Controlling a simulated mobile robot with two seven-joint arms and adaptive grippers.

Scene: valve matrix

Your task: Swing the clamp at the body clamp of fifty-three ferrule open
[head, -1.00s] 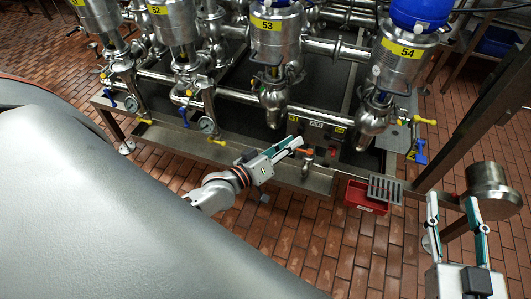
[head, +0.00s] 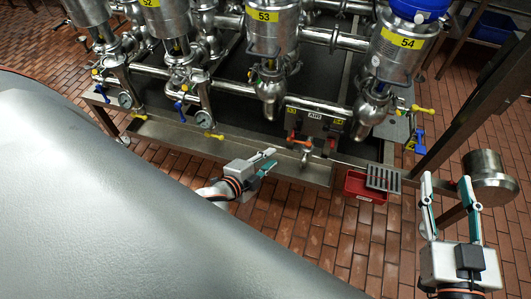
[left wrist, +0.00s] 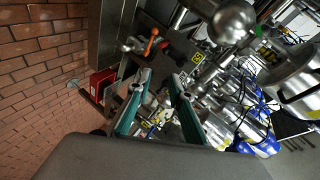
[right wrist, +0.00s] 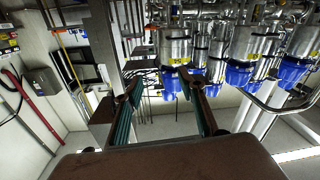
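The valve numbered 53 (head: 265,40) stands upright at the upper middle of the head view, a steel cylinder with a yellow label. Clamp-like fittings (head: 267,76) sit around its lower body; whether the clamp is open is too small to tell. My left gripper (head: 273,159) is below the valve in the picture, apart from it, in front of the skid's front edge. In the left wrist view its fingers (left wrist: 160,80) are spread with nothing between them. My right gripper (head: 447,180) is at the far right, open and empty, well away from valve 53; its spread fingers also show in the right wrist view (right wrist: 166,88).
Valve 54 (head: 395,55) stands to the right of 53. An AIR panel (head: 315,118) and an orange handle (head: 306,145) are at the skid's front. A red bin (head: 362,187) and grey grate (head: 384,178) lie right of them. A steel post (head: 470,120) stands near my right gripper.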

